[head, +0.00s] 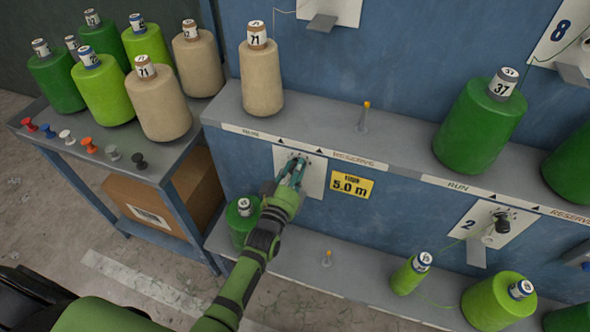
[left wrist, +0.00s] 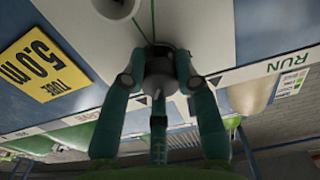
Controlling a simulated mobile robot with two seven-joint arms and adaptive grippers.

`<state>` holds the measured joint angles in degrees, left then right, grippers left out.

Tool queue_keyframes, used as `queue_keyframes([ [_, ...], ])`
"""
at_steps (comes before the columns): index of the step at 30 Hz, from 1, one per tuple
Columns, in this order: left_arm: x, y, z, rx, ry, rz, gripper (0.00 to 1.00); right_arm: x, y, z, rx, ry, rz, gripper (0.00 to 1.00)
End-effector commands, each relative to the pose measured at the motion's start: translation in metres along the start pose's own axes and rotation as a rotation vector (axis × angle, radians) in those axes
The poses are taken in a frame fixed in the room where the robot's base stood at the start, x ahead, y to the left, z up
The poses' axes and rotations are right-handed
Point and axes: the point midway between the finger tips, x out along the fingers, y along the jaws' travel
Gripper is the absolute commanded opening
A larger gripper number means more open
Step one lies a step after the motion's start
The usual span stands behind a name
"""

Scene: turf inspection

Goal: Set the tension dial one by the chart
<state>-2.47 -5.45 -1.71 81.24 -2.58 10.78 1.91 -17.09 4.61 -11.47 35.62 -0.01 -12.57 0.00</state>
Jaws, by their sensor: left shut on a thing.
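My left gripper (head: 292,174) reaches up to a white dial plate (head: 313,177) on the blue panel, below the upper shelf. In the left wrist view my left gripper's teal fingers (left wrist: 160,85) are shut around a dark grey knob (left wrist: 161,72), the tension dial. The fingers hide much of the dial in the head view, and I cannot read its setting. A yellow label (head: 351,185) reading 5.0 m sits just right of the plate; it also shows in the left wrist view (left wrist: 42,65). My right gripper is out of view.
A beige cone (head: 262,80) and a green cone (head: 480,125) stand on the upper shelf. A second dial (head: 502,222) is on plate 2 at right. A side table (head: 190,150) holds several cones and coloured pegs. A small green cone (head: 241,222) stands beside my left arm.

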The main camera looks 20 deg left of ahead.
Motion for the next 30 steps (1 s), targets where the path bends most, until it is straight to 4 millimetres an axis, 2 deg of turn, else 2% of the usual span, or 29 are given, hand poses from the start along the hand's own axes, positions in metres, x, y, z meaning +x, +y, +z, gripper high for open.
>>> queue_keyframes([
  [17, 0.0023, 0.0004, -0.0070, 0.056, 0.016, 0.000, 0.00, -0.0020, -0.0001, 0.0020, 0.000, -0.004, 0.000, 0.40],
  [30, 0.0030, 0.0010, -0.0083, 0.357, 0.019, -0.003, 0.00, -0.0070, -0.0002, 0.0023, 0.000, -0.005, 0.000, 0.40],
])
